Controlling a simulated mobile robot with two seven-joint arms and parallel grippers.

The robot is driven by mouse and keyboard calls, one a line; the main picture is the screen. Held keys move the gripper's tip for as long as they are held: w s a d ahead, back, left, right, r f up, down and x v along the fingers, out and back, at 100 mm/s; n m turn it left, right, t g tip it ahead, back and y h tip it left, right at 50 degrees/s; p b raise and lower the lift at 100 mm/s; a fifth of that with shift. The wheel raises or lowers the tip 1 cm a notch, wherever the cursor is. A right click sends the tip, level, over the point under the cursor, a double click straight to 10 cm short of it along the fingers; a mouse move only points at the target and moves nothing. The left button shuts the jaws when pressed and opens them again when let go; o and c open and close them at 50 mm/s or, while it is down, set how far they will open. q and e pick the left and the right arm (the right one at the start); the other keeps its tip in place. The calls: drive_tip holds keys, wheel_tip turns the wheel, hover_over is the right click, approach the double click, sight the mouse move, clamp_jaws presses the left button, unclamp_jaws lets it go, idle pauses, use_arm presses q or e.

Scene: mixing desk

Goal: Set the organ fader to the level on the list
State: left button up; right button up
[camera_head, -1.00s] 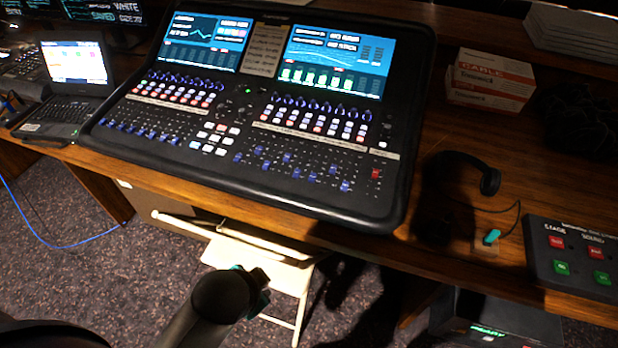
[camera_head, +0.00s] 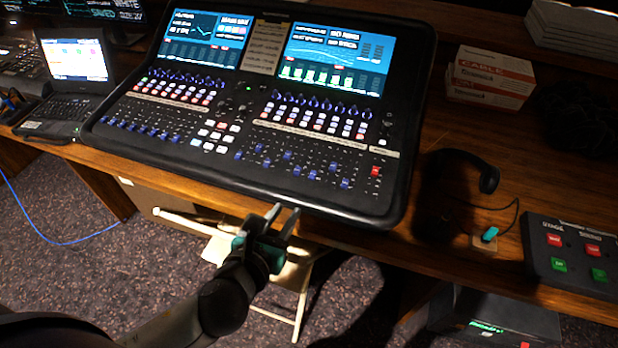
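The mixing desk (camera_head: 215,171) stands on the wooden table with two lit screens at its top. Blue faders (camera_head: 288,156) sit at differing heights in the right bank, with one red fader (camera_head: 375,171) at its right end. Another row of blue faders (camera_head: 145,128) is in the left bank. A paper list (camera_head: 264,46) is fixed between the screens; its writing is too small to read, and I cannot tell which fader is the organ. My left gripper (camera_head: 284,219) is in front of the desk's front edge, fingers apart and empty, touching no fader. My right gripper is not in view.
A laptop (camera_head: 75,75) stands left of the desk. Headphones (camera_head: 470,172), a small teal item (camera_head: 490,233) and a button box (camera_head: 575,258) lie to the right. Cable boxes (camera_head: 490,77) are behind them. A folding chair (camera_head: 290,285) stands below the table edge.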

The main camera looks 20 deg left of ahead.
sight(313, 175)
use_arm(q)
drive_tip(key=b+x, duration=0.2)
drive_tip(key=x, duration=1.3)
drive_tip(key=shift+w+d+b, duration=0.1)
drive_tip(key=shift+w+b, duration=0.05)
drive_tip(key=shift+b, duration=0.15)
drive_tip(key=shift+c, duration=0.3)
clamp_jaws()
idle(0.6)
